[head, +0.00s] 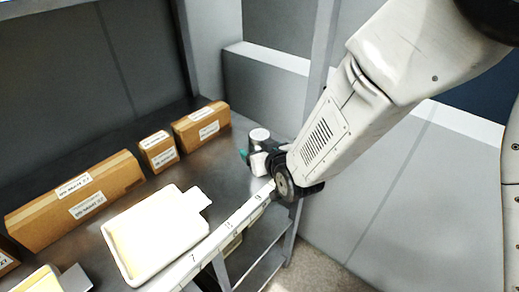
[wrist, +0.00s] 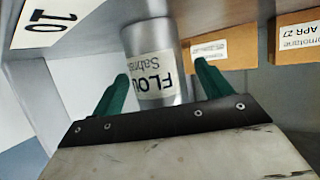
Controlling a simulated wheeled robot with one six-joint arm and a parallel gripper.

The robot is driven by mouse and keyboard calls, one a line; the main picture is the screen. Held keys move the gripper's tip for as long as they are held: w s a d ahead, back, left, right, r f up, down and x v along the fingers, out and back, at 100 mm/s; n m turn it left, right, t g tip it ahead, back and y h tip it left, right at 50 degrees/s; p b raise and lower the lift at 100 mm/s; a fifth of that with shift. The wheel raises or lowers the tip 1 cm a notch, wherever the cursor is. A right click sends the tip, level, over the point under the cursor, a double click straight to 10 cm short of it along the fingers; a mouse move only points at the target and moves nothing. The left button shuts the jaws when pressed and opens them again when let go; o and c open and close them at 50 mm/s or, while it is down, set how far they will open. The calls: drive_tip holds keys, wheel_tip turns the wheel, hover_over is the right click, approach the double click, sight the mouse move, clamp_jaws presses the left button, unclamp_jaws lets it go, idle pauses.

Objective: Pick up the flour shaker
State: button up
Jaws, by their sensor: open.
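The flour shaker (head: 259,136) is a silvery metal cylinder standing at the right end of the metal shelf in the head view. In the wrist view the shaker (wrist: 153,55) shows a white label reading "FLOU", the rest cut off by its curve. My gripper (head: 253,158) is low beside it, at the shelf's front right corner. In the wrist view my gripper (wrist: 161,73) has its two green fingers apart, one on each side of the shaker. I cannot tell whether either finger touches it. The shaker's lower part is hidden by my gripper in the head view.
A white tray (head: 120,262) with pale yellow contents lies left on the shelf. Labelled cardboard boxes (head: 201,125) line the back. The numbered front edge (head: 215,236) runs below my gripper. An upright post (head: 318,75) stands close to the right of the shaker.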

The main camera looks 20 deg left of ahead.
drive_tip(key=shift+w+a+f, duration=0.1)
drive_tip(key=shift+w+a, duration=0.05)
drive_tip(key=shift+w, duration=0.05)
drive_tip(key=c, duration=1.2)
